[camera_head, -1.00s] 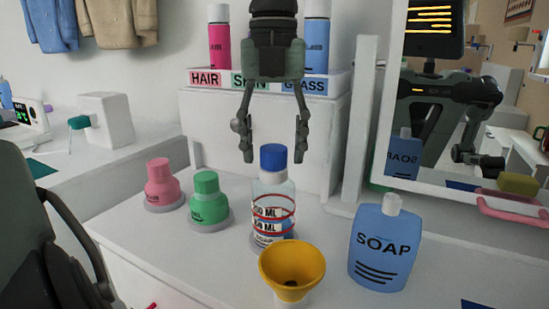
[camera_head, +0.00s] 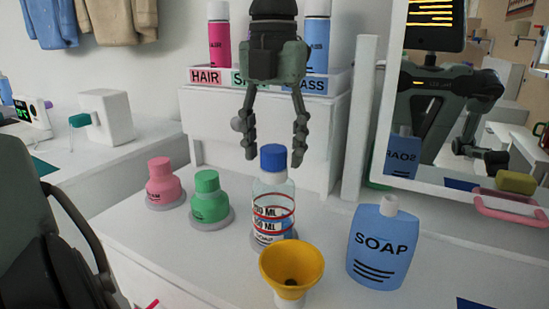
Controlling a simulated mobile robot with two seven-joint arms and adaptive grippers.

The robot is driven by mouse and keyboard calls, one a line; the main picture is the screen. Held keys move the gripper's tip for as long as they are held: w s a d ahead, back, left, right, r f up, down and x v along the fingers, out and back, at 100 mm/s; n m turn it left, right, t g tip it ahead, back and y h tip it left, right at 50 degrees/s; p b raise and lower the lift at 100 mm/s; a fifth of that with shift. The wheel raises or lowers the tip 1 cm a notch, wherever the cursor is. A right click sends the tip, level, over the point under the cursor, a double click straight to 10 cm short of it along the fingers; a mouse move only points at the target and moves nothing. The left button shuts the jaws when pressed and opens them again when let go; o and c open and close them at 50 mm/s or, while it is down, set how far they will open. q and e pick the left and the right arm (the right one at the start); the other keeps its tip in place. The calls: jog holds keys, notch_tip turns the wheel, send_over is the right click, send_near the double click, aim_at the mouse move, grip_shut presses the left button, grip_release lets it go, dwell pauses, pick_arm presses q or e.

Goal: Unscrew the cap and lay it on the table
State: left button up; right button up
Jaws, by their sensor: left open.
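A clear bottle (camera_head: 273,205) with red rings and volume labels stands upright on the white table (camera_head: 190,255). Its blue cap (camera_head: 273,158) sits on top of the bottle. My left gripper (camera_head: 272,158) points straight down with its fingers spread to the left and right of the cap in the picture. The fingers are open and I see no clear contact with the cap. The bottle's lower front is partly hidden by a yellow funnel (camera_head: 292,263). My right gripper does not show directly.
A pink bottle (camera_head: 164,184) and a green bottle (camera_head: 210,199) stand left of the clear bottle. A blue soap bottle (camera_head: 382,248) stands at the right, before the mirror (camera_head: 460,215). Labelled bins with bottles stand behind.

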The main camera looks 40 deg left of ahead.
pick_arm(q)
jog(key=shift+r+m, duration=0.1)
jog(key=shift+m, duration=0.5)
jog(key=shift+m+p, duration=0.35)
jog(key=shift+m, duration=0.05)
jog(key=shift+m+p, duration=0.45)
jog(key=shift+m, duration=0.65)
jog(key=shift+m+p, duration=0.45)
jog(key=shift+m, duration=1.15)
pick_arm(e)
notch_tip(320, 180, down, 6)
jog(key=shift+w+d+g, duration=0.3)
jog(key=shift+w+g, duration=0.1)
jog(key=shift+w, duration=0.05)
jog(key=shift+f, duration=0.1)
pick_arm(q)
jog(key=c, duration=1.2)
jog(key=shift+c, duration=0.2)
